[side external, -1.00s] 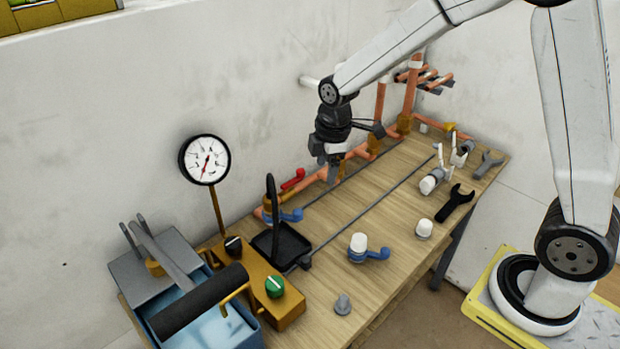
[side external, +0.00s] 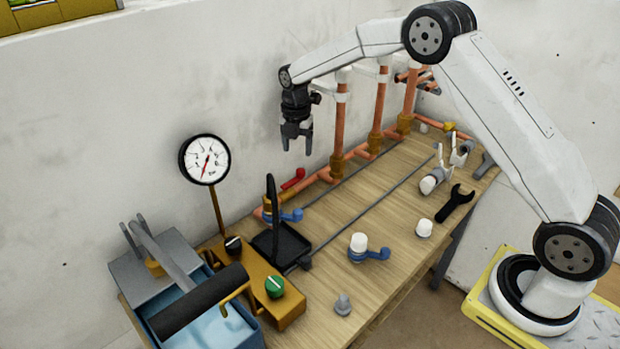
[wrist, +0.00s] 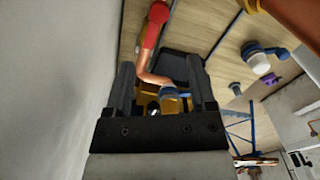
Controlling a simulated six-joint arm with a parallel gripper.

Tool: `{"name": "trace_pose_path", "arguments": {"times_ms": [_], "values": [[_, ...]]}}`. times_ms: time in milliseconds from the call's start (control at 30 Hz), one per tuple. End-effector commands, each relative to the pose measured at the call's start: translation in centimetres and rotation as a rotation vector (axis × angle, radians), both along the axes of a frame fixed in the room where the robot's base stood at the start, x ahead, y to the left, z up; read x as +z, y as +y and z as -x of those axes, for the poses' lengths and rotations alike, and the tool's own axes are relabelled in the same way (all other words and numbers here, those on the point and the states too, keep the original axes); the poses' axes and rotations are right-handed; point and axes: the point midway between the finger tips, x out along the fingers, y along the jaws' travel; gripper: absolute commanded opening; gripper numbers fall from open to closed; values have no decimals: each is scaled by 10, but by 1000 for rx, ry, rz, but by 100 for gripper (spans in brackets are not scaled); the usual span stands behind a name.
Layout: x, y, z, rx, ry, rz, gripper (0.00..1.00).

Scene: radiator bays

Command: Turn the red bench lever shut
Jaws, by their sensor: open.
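The red lever (side external: 293,179) sits on the copper pipe run along the wall side of the bench. In the wrist view the red lever (wrist: 153,24) shows beyond the fingers, toward the top, with its copper pipe running down between them. My gripper (side external: 296,149) is open and empty, pointing down above the red lever and apart from it. In the wrist view my gripper's fingers (wrist: 160,85) stand apart on both sides of the pipe's image.
A blue-handled valve (side external: 290,215) and a black tray (side external: 283,243) are close to the lever. Upright copper pipes (side external: 339,130) stand to its right by the wall. A gauge (side external: 205,160) rises at left. A white-capped blue valve (side external: 359,246) stands toward the front.

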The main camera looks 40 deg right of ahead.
Motion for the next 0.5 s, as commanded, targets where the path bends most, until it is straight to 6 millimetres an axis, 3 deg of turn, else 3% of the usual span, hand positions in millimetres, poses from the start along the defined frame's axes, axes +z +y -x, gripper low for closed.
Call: {"name": "trace_pose_path", "arguments": {"times_ms": [133,500], "values": [[-5,-14,-5,-37,2,0,71],[-11,-15,-6,-43,3,0,71]]}}
